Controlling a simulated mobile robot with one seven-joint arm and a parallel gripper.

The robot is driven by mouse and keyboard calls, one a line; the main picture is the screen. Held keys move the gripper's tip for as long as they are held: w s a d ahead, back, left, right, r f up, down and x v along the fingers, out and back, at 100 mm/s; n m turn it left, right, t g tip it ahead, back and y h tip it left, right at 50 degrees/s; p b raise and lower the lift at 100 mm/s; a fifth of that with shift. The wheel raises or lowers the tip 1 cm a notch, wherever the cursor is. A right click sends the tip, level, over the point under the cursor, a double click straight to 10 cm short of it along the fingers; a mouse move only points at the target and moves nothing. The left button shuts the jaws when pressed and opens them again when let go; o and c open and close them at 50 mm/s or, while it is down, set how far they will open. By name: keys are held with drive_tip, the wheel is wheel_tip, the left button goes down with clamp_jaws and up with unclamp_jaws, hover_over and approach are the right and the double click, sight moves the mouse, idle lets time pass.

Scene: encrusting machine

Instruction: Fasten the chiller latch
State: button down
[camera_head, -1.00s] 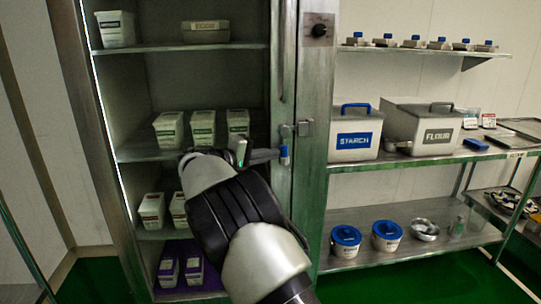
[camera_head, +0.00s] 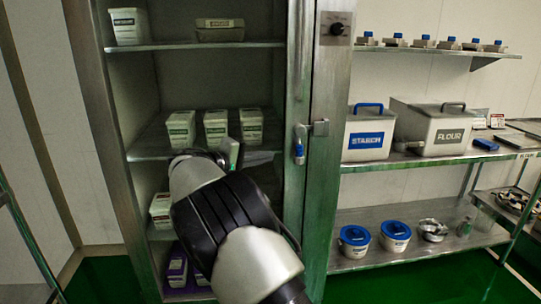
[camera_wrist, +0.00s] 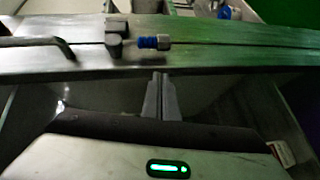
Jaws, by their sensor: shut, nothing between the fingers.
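The chiller latch has a metal body (camera_head: 301,131) on the door edge and a blue-gripped lever (camera_head: 299,152) hanging straight down. A metal catch (camera_head: 320,128) sits beside it on the chiller post. In the wrist view the blue grip (camera_wrist: 150,43) lies along the door seam, beside the metal blocks (camera_wrist: 116,36). My gripper (camera_wrist: 160,76) is shut and empty, its tips apart from the latch. In the head view it is left of the latch, in front of the shelves, and largely hidden by my arm.
The chiller's vertical door handle (camera_head: 299,45) is above the latch, and a dark knob (camera_head: 336,29) is on the post. White tubs (camera_head: 216,128) stand on the chiller shelves. To the right, a rack holds starch (camera_head: 367,140) and flour (camera_head: 433,133) bins.

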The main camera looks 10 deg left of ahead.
drive_tip(key=f+v, duration=0.1)
drive_tip(key=v, duration=0.6)
drive_tip(key=shift+s+p, duration=0.3)
drive_tip(key=shift+p, duration=0.1)
drive_tip(key=s+d+r+m+g, duration=0.2)
drive_tip(key=d+g, duration=0.2)
drive_tip(key=d, duration=1)
drive_tip(key=s+d+r+m+g+y, duration=0.2)
drive_tip(key=s+d+m+g+y, duration=0.15)
drive_tip(key=s+d, duration=0.8)
drive_tip(key=s+d+f+m+y, duration=0.1)
drive_tip(key=s+d+m+y, duration=0.15)
drive_tip(key=s, duration=0.95)
drive_tip(key=s+d+f+m+y, duration=0.1)
drive_tip(key=s+d+f+y, duration=0.2)
drive_tip(key=s, duration=0.8)
wheel_tip(320, 180, up, 24)
drive_tip(key=y+p, duration=0.1)
drive_tip(key=p, duration=2.2)
drive_tip(key=shift+s+r+t+p, duration=0.2)
drive_tip(key=shift+s+t+p, duration=0.1)
drive_tip(key=shift+t+p, duration=0.15)
